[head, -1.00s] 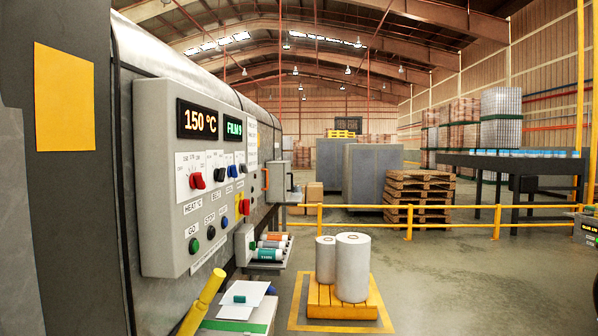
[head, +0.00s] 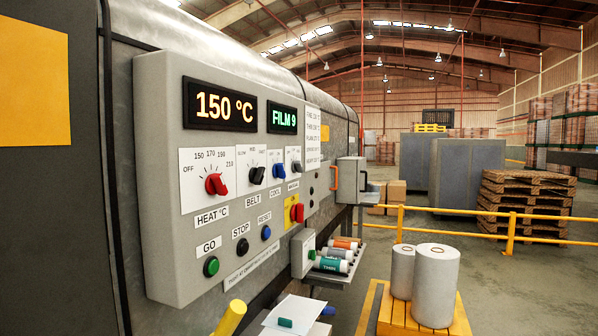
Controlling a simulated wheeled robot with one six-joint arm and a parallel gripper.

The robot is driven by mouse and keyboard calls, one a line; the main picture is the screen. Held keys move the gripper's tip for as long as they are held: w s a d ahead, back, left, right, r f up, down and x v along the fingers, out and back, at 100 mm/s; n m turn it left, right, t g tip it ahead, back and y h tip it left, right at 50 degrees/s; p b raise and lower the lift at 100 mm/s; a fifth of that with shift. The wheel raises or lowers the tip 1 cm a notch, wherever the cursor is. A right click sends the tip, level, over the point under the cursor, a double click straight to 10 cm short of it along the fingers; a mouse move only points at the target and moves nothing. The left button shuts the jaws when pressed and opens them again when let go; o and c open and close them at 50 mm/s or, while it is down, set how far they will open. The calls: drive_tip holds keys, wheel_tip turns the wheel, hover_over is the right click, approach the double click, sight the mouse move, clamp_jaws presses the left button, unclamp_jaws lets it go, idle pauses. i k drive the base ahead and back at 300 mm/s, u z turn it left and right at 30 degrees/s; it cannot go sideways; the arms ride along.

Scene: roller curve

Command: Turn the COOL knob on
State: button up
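The COOL knob (head: 279,171) is a blue knob on a small white plate, with the COOL label below it. It sits on the grey control panel (head: 160,240), right of the black BELT knob (head: 257,175). The markings on its plate are too small to read surely, and I cannot tell which way its pointer is set. My gripper is not in view, and nothing touches the knob.
A red HEAT knob (head: 216,184), another dark knob (head: 296,166) and a red switch on yellow (head: 297,213) are nearby. Below are GO (head: 211,266), STOP (head: 242,246) and RESET (head: 266,233) buttons. A yellow bar (head: 230,319) rises in front. White rolls (head: 436,285) stand on a yellow pallet.

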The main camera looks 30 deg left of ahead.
sight(278, 169)
drive_tip(key=u, duration=0.3)
drive_tip(key=i, duration=0.6)
drive_tip(key=u, duration=0.55)
